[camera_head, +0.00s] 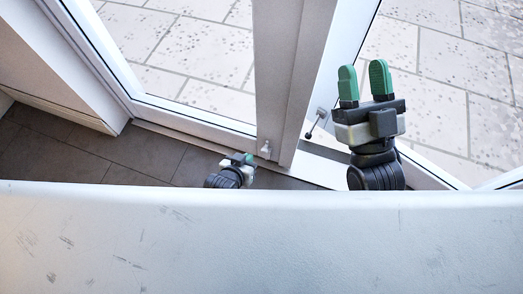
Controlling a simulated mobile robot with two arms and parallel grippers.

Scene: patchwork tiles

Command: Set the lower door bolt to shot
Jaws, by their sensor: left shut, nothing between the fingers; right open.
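A small metal fitting with a thin rod and dark knob (311,131) sits low on the white door frame, left of my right gripper. A small pale fitting (265,150) sits at the foot of the middle post. I cannot tell for certain which of them is the lower door bolt, or how far it is shot. My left gripper (244,158) is low, shut and empty, just left of the pale fitting; contact cannot be told. My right gripper (363,82) is raised, open and empty, its green fingers pointing up the picture.
A broad pale scuffed surface (260,240) fills the foreground and hides what lies below. Glazed white door frames (190,113) and the middle post (287,70) stand behind, with paving outside. Dark floor tiles (100,155) show at left, beside a white wall corner.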

